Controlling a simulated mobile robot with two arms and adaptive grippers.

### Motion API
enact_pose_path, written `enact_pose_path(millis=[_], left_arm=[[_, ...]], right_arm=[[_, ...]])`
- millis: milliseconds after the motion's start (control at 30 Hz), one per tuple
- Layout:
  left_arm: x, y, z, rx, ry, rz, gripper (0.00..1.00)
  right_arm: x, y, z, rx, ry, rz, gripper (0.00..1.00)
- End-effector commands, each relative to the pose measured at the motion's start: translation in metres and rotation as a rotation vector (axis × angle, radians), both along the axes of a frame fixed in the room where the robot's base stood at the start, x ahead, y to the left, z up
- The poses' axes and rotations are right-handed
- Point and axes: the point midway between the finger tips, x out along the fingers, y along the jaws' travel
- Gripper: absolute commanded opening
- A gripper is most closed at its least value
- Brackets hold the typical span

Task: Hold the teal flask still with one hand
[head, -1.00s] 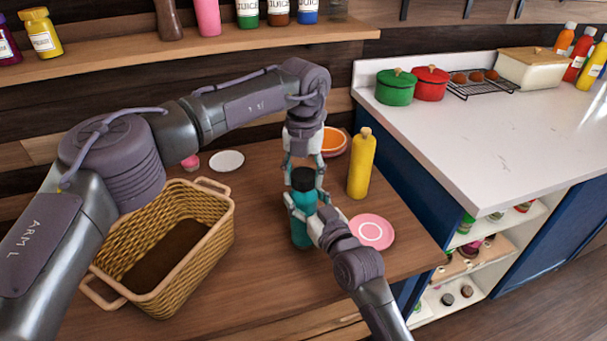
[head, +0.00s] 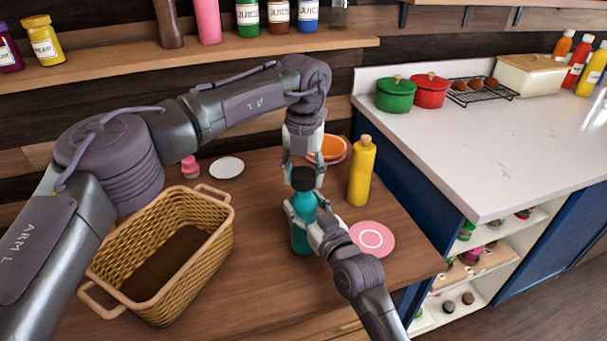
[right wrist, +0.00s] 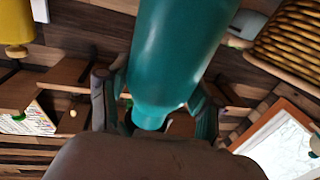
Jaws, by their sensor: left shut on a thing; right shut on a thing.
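The teal flask (head: 301,238) stands upright on the wooden table, with a dark cap (head: 302,179) on top. My left gripper (head: 303,176) comes down from above and is shut on the cap. My right gripper (head: 305,212) reaches in from the front right and is shut on the flask's body. In the right wrist view the flask (right wrist: 180,55) fills the upper middle, between the fingers of my right gripper (right wrist: 155,105). The fingers partly hide the flask in the head view.
A wicker basket (head: 217,235) stands left of the flask. A white plate (head: 226,167) lies behind. The white counter (head: 480,150) is farther right.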

Motion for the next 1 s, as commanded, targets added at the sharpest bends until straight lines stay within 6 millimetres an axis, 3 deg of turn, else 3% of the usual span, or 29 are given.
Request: enact_pose_path(millis=[367,600,633,800,1000], left_arm=[[0.0,0.0,0.037,-0.001,-0.003,0.0,0.12],[0.0,0.0,0.04,0.0,0.0,-0.001,0.12],[0.0,0.0,0.04,0.0,0.0,0.0,0.12],[0.0,0.0,0.04,0.0,0.0,0.0,0.12],[0.0,0.0,0.04,0.0,0.0,0.0,0.12]], right_arm=[[0.0,0.0,-0.001,0.0,0.001,0.0,0.0],[0.0,0.0,0.0,0.0,0.001,0.0,0.0],[0.0,0.0,0.0,0.0,0.001,0.0,0.69],[0.0,0.0,0.0,0.0,0.001,0.0,0.93],[0.0,0.0,0.0,0.0,0.0,0.0,0.93]])
